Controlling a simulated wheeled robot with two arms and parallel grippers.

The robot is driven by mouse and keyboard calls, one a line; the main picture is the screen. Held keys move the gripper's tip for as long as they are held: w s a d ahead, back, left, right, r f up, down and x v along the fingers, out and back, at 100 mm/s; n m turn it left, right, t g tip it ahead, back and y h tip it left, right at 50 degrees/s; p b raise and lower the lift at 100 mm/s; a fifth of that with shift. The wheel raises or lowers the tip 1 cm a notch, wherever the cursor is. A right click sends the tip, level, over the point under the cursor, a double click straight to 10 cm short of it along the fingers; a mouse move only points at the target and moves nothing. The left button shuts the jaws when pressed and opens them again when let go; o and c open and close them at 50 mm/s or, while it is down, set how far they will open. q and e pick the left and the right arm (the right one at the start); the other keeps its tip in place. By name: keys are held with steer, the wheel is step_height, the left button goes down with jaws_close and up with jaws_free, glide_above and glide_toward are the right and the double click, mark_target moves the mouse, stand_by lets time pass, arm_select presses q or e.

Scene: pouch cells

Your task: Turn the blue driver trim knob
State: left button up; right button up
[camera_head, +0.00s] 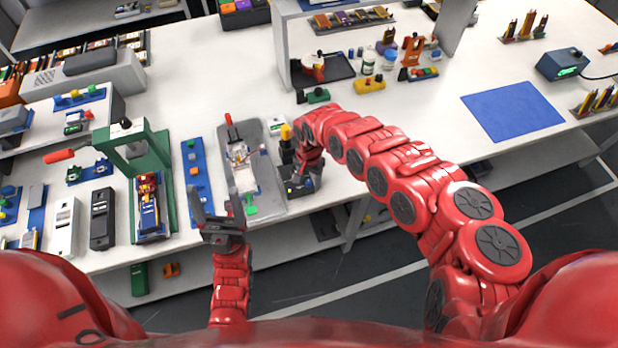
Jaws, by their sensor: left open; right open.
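I cannot make out a blue driver trim knob for certain. My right gripper (296,183) is open and points down over a small dark block (292,198) at the bench's front edge. The arm partly hides what lies between its fingers. A yellow-topped black tool (286,142) stands upright just behind it. My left gripper (217,207) is open and empty, fingers upward in the picture, near the front edge, left of the grey fixture plate (270,185). A blue box with a green display (562,65) sits at the far right, apart from both grippers.
A green press with a red handle (132,150) and a blue strip of small parts (196,185) stand left of the fixture plate. A blue mat (513,110) lies bare at the right. White bench top (420,110) is clear between the mat and my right arm.

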steer(key=shift+c, duration=0.3)
jaws_close()
steer(key=shift+n, duration=0.4)
steer(key=shift+w+n+b, duration=0.15)
steer(key=shift+n+b, duration=0.45)
steer(key=shift+n, duration=0.4)
steer(key=shift+n+b, duration=0.3)
steer(key=shift+n, duration=0.6)
steer(key=n+b, duration=0.1)
steer(key=n, duration=0.3)
steer(key=shift+r+n, duration=0.1)
steer(key=shift+n, duration=0.6)
